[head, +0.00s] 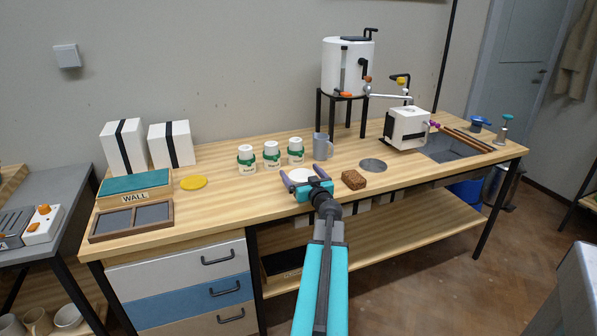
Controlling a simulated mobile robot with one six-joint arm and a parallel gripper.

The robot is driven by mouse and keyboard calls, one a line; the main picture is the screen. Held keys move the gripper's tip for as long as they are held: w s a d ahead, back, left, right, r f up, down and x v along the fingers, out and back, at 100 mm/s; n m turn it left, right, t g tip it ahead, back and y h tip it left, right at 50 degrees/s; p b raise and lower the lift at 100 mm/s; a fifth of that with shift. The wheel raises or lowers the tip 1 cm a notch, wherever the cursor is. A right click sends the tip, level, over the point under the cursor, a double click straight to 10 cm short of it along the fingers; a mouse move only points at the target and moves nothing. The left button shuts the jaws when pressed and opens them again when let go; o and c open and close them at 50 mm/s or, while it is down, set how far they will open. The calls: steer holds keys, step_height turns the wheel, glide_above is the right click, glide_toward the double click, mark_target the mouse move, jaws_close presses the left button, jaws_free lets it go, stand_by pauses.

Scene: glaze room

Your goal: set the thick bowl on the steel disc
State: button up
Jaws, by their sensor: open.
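The steel disc (373,165) is a flat grey round set in the wooden worktop, right of my gripper, with nothing on it. A white round piece (301,174), which looks like the thick bowl, sits on the worktop; its depth and wall are hard to make out. My gripper (303,176) is open, with one purple-grey finger to the left of the white piece and one to its right. The wrist hides the near side of the piece. I cannot tell whether the fingers touch it.
A brown block (354,180) lies between my gripper and the steel disc. Several green-banded jars (271,155) and a grey mug (322,147) stand behind. A white tank (347,66) on a black stand and a white boxed machine (407,128) stand beyond the disc.

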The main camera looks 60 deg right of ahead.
steer(key=shift+p+v, duration=0.3)
steer(key=shift+v, duration=4.3)
steer(key=shift+s, duration=0.1)
